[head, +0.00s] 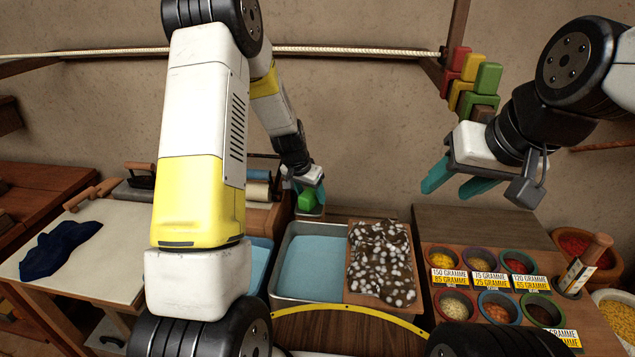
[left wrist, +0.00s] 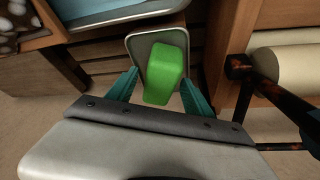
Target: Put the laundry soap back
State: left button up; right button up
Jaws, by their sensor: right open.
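A green block that looks like the laundry soap (head: 307,201) is at or in a small grey dish (head: 311,212) behind the metal tub. In the left wrist view the green soap (left wrist: 164,72) lies over the grey dish (left wrist: 136,46). My left gripper (head: 305,186) reaches down to it, its teal fingers (left wrist: 160,88) one on each side of the soap. A gap shows between the left finger and the soap, so it looks open around it. Contact on the other side is unclear. My right gripper (head: 457,188) is open and empty, high on the right.
A metal tub of blue liquid (head: 308,265) and a board with speckled dark cloth (head: 381,263) stand in front. Several spice bowls (head: 492,305) fill a rack at right. A pale table (head: 100,245) bears a dark blue cloth (head: 60,248). A roll (left wrist: 285,73) is close on the right.

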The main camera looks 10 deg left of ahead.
pick_arm(q)
jog(key=shift+r, duration=0.1)
jog(key=s+a+r+n+t, duration=0.1)
jog(key=s+r, duration=0.7)
jog(key=r, duration=0.4)
jog(key=s+r+n, duration=0.1)
jog(key=s+r, duration=0.7)
jog(key=r, duration=0.3)
jog(key=s+r+n+t, duration=0.1)
jog(key=s+r, duration=0.3)
jog(key=s, duration=1.1)
jog(key=shift+s+n, duration=0.35)
jog(key=shift+n, duration=0.05)
